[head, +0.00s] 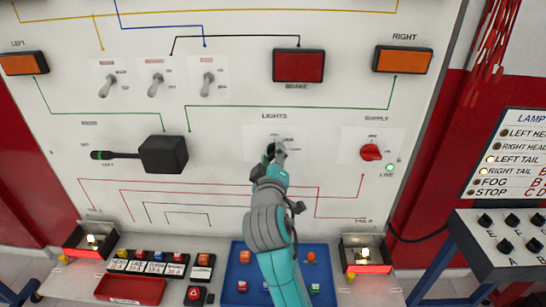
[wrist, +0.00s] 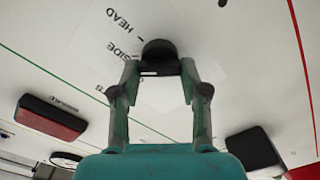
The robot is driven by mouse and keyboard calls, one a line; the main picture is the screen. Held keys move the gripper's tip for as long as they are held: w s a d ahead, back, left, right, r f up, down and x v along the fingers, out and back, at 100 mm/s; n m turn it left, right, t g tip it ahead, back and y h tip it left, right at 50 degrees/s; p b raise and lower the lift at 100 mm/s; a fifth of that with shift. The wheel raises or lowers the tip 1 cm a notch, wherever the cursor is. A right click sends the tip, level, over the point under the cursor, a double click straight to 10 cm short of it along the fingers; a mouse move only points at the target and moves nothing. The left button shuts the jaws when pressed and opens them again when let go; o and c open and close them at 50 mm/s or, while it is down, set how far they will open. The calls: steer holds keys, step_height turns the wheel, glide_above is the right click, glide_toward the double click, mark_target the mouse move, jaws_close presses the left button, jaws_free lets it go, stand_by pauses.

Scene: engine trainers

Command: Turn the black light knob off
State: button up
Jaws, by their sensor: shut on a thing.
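The black light knob (head: 271,150) sits under the LIGHTS label on the white panel and is partly hidden by my gripper in the head view. In the wrist view the knob (wrist: 159,51) shows between the fingertips, with the words HEAD and SIDE printed beside it. My gripper (head: 277,154) is at the panel, with its fingers shut on the knob, one on each side; it also shows in the wrist view (wrist: 160,68). The knob's pointer direction is hard to tell.
A red SUPPLY knob (head: 371,152) is to the right, above a lit green LIVE lamp (head: 390,167). A black lever box (head: 164,154) is to the left. Toggle switches (head: 156,86) and a red BRAKE lamp (head: 298,66) are above. A blue tray (head: 236,274) lies below.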

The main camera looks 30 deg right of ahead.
steer(key=n, duration=0.4)
steer(key=shift+f+n, duration=0.1)
steer(key=shift+n, duration=0.2)
steer(key=shift+f+n, duration=0.1)
steer(key=shift+n, duration=1.7)
steer(key=o, duration=1.1)
steer(key=shift+a, duration=0.1)
steer(key=shift+o, duration=0.2)
steer(key=v, duration=1.2)
